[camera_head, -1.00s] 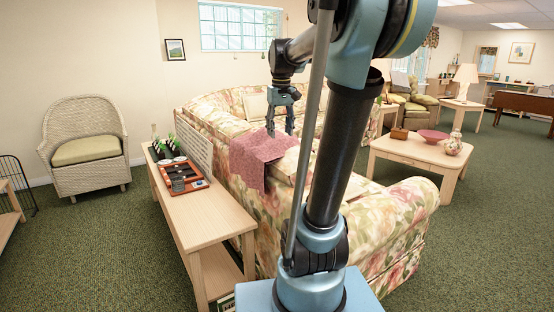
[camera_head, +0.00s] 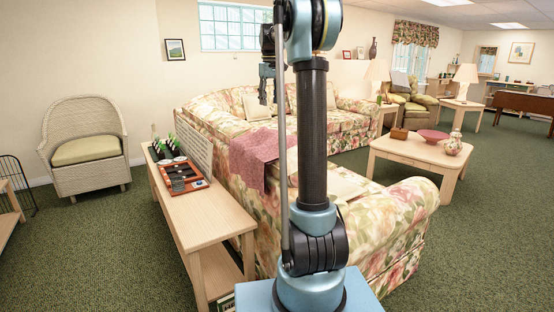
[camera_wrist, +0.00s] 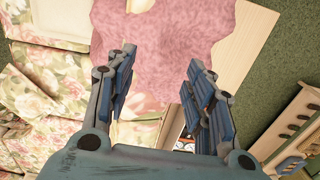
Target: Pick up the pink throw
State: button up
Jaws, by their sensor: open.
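The pink throw (camera_head: 256,154) is draped over the back of the floral sofa (camera_head: 345,118), with part of it hanging down the side facing the wooden side table. My gripper (camera_head: 267,102) is in the air above and beyond the throw in the head view, fingers pointing down, empty. In the wrist view, my gripper (camera_wrist: 162,62) has its two blue fingers spread wide. The throw (camera_wrist: 165,28) fills the upper middle of that view, beyond and between the fingertips. My arm hides part of the sofa in the head view.
A long wooden table (camera_head: 203,217) with a tray (camera_head: 184,180) and green bottles stands along the sofa's left side. A coffee table (camera_head: 408,151) with a pink bowl (camera_head: 433,135) and a vase (camera_head: 454,147) stands right.

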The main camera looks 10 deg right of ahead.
aim_at(270, 134)
jog(key=f, duration=1.7)
jog(key=shift+w+f, duration=0.2)
jog(key=shift+w, duration=0.2)
jog(key=shift+c, duration=0.3)
grip_shut()
